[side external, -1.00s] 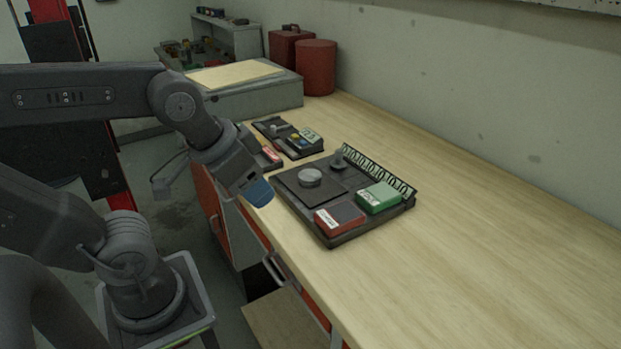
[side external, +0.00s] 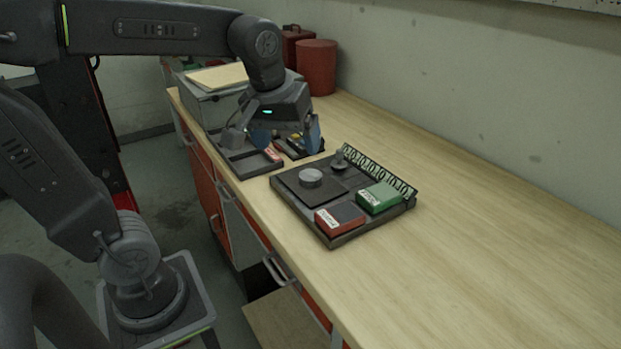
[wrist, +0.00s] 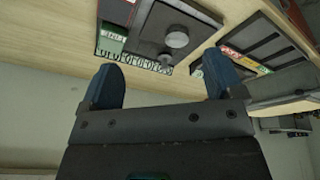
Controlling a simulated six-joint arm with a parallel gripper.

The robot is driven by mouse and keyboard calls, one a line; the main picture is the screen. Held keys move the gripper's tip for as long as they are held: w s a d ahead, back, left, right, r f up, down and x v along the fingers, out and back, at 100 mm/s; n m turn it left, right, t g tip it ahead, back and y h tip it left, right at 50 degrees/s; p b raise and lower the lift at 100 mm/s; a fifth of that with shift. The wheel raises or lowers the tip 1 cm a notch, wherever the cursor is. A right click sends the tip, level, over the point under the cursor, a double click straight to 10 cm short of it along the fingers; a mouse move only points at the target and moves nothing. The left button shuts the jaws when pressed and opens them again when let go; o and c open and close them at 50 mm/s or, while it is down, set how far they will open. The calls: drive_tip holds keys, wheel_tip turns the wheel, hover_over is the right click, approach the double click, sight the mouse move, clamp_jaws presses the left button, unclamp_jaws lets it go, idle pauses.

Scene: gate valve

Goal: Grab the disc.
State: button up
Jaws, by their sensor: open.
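A light grey round disc (side external: 311,177) lies on the dark square plate of the near board (side external: 345,229) on the bench. It also shows in the wrist view (wrist: 177,38), above and beyond the gap between my fingers. My gripper (side external: 287,136) is open and empty, its two blue-tipped fingers pointing down. In the side view it is behind and to the left of the disc, apart from it, over the area of the smaller far tray. In the wrist view both fingers (wrist: 163,80) show spread wide with nothing between them.
The near board also holds a red box (side external: 340,217), a green box (side external: 379,197), a small grey peg piece (side external: 339,161) and an upright patterned rack (side external: 378,172). A smaller dark tray (side external: 250,163) is partly hidden by my gripper. The bench right of the board is clear.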

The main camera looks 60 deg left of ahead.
drive_tip(key=w+a+f+n+g, duration=0.1)
drive_tip(key=w+a+n+g, duration=0.2)
drive_tip(key=w+a+n, duration=0.5)
hover_over(311, 175)
drive_tip(key=shift+y, duration=0.3)
wheel_tip(311, 175, down, 9)
drive_tip(key=shift+s+d+r, duration=0.1)
drive_tip(key=shift+s+r, duration=0.05)
drive_tip(key=shift+f, duration=2.6)
drive_tip(key=shift+c, duration=0.5)
drive_tip(key=c, duration=1.1)
drive_tip(key=shift+c, duration=0.2)
drive_tip(key=shift+r, duration=0.15)
